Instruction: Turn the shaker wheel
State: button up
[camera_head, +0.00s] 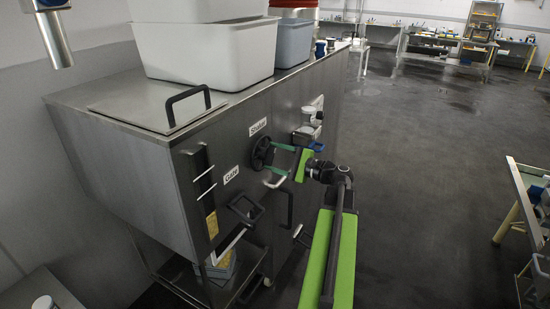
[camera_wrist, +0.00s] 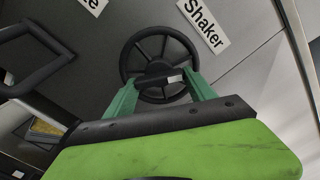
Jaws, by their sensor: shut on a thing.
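The shaker wheel (camera_head: 261,151) is a black spoked handwheel on the steel front of the press, beside the "Shaker" label (camera_head: 258,126). It also shows in the wrist view (camera_wrist: 160,48), where its rim, spokes and hub are clear. My gripper (camera_head: 271,157) comes from the right, with its two green fingers well apart. In the wrist view my gripper (camera_wrist: 162,77) has its fingertips at both sides of the wheel's lower part, shut on the wheel. A small pale piece shows between the fingers.
A "Gate" label (camera_head: 231,174) and a black gate handle (camera_head: 246,209) are left of and below the wheel. A lid handle (camera_head: 188,104) and white tub (camera_head: 203,50) are on top. A small shelf with containers (camera_head: 308,128) juts out at the right. Open floor (camera_head: 430,150) lies right.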

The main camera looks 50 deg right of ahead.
jog(key=shift+m, duration=0.6)
jog(key=o, duration=1.4)
jog(key=v, duration=1.7)
jog(key=shift+s+f, duration=0.1)
jog(key=shift+s, duration=0.1)
jog(key=shift+s+a, duration=0.1)
